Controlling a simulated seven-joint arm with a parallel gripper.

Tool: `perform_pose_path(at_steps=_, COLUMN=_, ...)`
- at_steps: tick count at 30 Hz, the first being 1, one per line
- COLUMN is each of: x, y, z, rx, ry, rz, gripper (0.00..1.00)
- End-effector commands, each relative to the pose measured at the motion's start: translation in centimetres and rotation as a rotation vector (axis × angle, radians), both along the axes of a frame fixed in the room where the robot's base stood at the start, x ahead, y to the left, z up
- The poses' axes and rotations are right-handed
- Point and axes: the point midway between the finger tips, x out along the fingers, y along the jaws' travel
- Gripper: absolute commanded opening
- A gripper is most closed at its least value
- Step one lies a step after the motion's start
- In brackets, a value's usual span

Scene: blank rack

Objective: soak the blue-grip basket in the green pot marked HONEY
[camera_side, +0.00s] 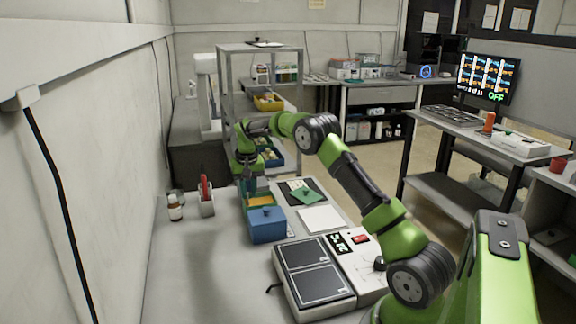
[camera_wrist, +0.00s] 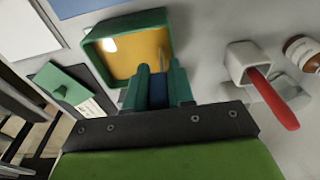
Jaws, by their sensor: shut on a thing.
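The green pot (camera_side: 260,201) stands open on the bench, with amber-yellow contents. It also shows in the wrist view (camera_wrist: 91,50), just beyond my fingertips; I cannot read a HONEY mark on it. My gripper (camera_side: 250,183) is low at the pot. In the wrist view my gripper (camera_wrist: 158,73) is shut on the blue grip (camera_wrist: 158,90) of the basket, by the pot's near rim. The basket's body is hidden, so I cannot tell how deep it sits. A green lid (camera_side: 306,195) lies on a dark mat right of the pot.
A blue lidded pot (camera_side: 267,227) stands in front of the green pot. A white holder (camera_side: 207,203) with a red-handled tool (camera_side: 204,186) and a brown bottle (camera_side: 175,208) stand to the left. A white sheet (camera_side: 321,219) and a two-panel device (camera_side: 315,272) lie nearer.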

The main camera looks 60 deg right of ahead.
Motion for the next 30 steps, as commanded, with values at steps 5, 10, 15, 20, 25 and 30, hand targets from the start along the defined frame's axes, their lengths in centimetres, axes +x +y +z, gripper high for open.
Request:
perform_pose_path(at_steps=5, x=0.1, y=0.0, z=0.9, rx=-0.002, ry=-0.002, rz=0.0, gripper=0.0)
perform_pose_path(at_steps=10, x=0.0, y=0.0, z=1.7, rx=-0.001, ry=-0.001, rz=0.0, gripper=0.0)
perform_pose_path(at_steps=15, x=0.0, y=0.0, z=2.6, rx=-0.002, ry=-0.002, rz=0.001, gripper=0.0)
perform_pose_path(at_steps=20, x=0.0, y=0.0, z=3.4, rx=-0.002, ry=-0.002, rz=0.0, gripper=0.0)
perform_pose_path(at_steps=25, x=0.0, y=0.0, z=4.2, rx=-0.002, ry=-0.002, rz=0.0, gripper=0.0)
perform_pose_path(at_steps=30, x=0.1, y=0.0, z=5.1, rx=-0.002, ry=-0.002, rz=0.001, gripper=0.0)
